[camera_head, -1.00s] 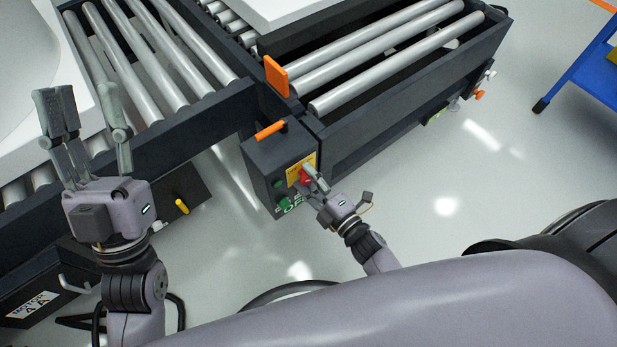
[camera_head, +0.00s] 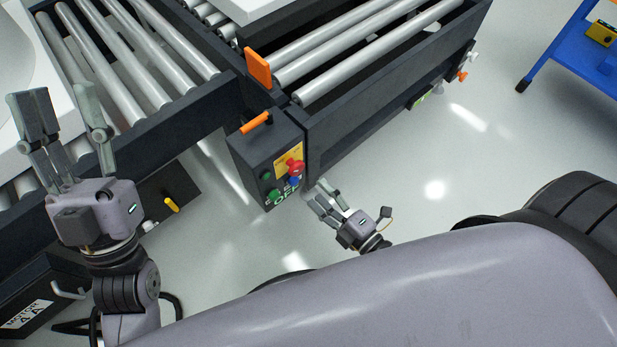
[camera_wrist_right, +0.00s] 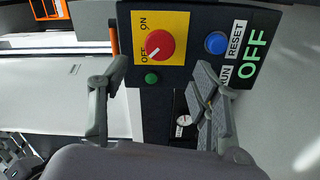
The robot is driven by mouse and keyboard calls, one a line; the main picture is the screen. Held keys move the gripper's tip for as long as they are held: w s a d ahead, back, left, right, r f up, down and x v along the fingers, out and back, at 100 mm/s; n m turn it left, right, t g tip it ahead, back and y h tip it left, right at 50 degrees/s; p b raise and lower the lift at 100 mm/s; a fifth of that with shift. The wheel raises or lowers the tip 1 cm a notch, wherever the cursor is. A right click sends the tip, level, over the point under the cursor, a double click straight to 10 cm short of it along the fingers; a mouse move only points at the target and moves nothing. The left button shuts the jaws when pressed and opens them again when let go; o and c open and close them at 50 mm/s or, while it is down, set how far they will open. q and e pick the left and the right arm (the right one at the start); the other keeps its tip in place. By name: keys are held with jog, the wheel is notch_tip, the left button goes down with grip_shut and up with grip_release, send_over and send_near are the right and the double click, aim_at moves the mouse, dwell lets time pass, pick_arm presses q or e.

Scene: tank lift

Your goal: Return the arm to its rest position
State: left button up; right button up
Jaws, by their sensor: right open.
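My right gripper (camera_head: 322,200) is open and empty, just in front of and below the control box (camera_head: 265,148), with a gap between them. In the right wrist view the gripper (camera_wrist_right: 160,95) has its two fingers apart, with the box beyond. The box has a red knob (camera_wrist_right: 160,46) on a yellow plate, its white mark towards OFF. A blue button (camera_wrist_right: 216,43), a green button (camera_wrist_right: 152,78) and a lit green OFF sign also show. My left gripper (camera_head: 68,130) has its fingers up and apart, empty, over the left conveyor.
Roller conveyors (camera_head: 390,95) run behind the box, with an orange plate (camera_head: 257,69) at their corner. A yellow handle (camera_head: 171,205) sticks out at left. A blue cart (camera_head: 575,55) stands at the far right. The floor right of the box is clear.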

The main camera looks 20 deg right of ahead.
jog(key=shift+v, duration=1.15)
